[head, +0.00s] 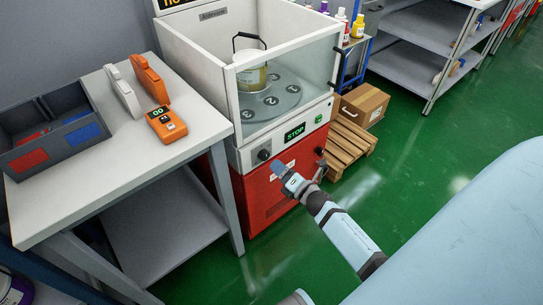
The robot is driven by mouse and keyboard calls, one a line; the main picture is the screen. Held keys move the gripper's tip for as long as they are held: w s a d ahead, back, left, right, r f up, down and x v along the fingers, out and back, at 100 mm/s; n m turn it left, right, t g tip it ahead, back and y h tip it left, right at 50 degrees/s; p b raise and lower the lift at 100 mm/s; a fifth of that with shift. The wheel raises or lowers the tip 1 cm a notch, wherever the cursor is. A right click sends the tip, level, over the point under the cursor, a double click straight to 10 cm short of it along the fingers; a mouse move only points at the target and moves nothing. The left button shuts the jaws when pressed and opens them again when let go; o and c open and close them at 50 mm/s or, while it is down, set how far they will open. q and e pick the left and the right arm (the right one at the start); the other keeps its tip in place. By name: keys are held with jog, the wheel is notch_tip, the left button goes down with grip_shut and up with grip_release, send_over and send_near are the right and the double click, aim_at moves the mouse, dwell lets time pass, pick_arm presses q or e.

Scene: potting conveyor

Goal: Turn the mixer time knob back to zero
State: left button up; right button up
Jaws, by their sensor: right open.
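The mixer (237,157) is a white cabinet with a clear front guard above a red base. Its time knob (264,154) is a small black dial on the front panel, left of a green display (294,133) reading STOP. The knob's pointer is too small to read. My right gripper (299,170) is in front of the red base, below and right of the knob. It is open and empty, with no visible contact with the knob. My left gripper is not in view.
A table (104,160) at left holds an orange device (166,124) and a dark bin (47,138). A cardboard box (363,105) sits on a wooden pallet (347,146) at right. Green floor lies open in front.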

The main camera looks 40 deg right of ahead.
jog(key=s, duration=0.7)
jog(key=shift+s+d, duration=0.2)
jog(key=shift+d, duration=0.1)
jog(key=shift+p, duration=0.35)
